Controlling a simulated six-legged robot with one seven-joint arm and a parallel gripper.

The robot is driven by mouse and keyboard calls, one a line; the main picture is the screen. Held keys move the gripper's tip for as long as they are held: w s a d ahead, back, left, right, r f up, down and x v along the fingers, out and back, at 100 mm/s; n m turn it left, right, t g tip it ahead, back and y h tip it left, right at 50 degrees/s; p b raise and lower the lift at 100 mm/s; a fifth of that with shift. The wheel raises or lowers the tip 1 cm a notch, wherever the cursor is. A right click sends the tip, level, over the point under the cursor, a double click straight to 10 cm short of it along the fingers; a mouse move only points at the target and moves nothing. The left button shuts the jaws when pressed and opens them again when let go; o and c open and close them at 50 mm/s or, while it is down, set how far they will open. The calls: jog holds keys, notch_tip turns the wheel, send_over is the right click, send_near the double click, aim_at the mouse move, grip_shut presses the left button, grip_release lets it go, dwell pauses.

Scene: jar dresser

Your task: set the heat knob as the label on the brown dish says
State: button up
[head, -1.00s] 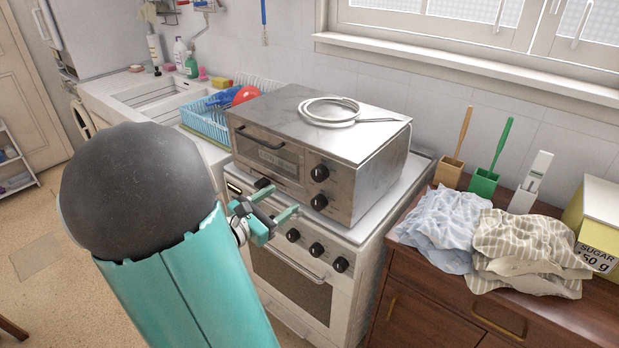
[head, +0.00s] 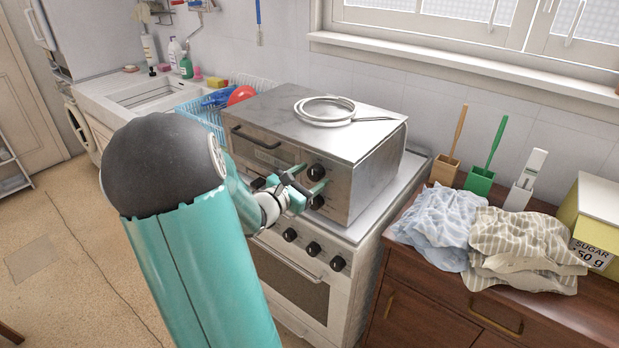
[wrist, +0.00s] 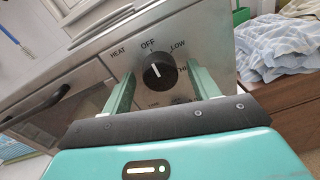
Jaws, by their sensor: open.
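The heat knob (wrist: 158,72) is black and round on the steel front of the countertop oven (head: 350,180). In the wrist view its white pointer line points up towards OFF; HEAT is printed to the left, LOW and a partly hidden HI to the right. The upper knob (head: 316,172) on the oven front shows in the head view. My gripper (head: 312,180) is open, its fingers either side of the heat knob in the wrist view; contact cannot be told. No brown dish is clearly visible. The oven window (head: 268,157) is partly hidden by my arm.
A coiled white cable (head: 325,110) lies on the oven. The oven stands on a white stove (head: 350,285) with several knobs. Cloths (head: 520,240) lie on the brown dresser (head: 420,310) at right. A blue dish rack (head: 205,110) is behind left.

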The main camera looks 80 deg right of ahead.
jog(key=shift+c, duration=0.2)
jog(key=c, duration=0.9)
jog(key=m, duration=1.1)
jog(key=shift+m, duration=0.3)
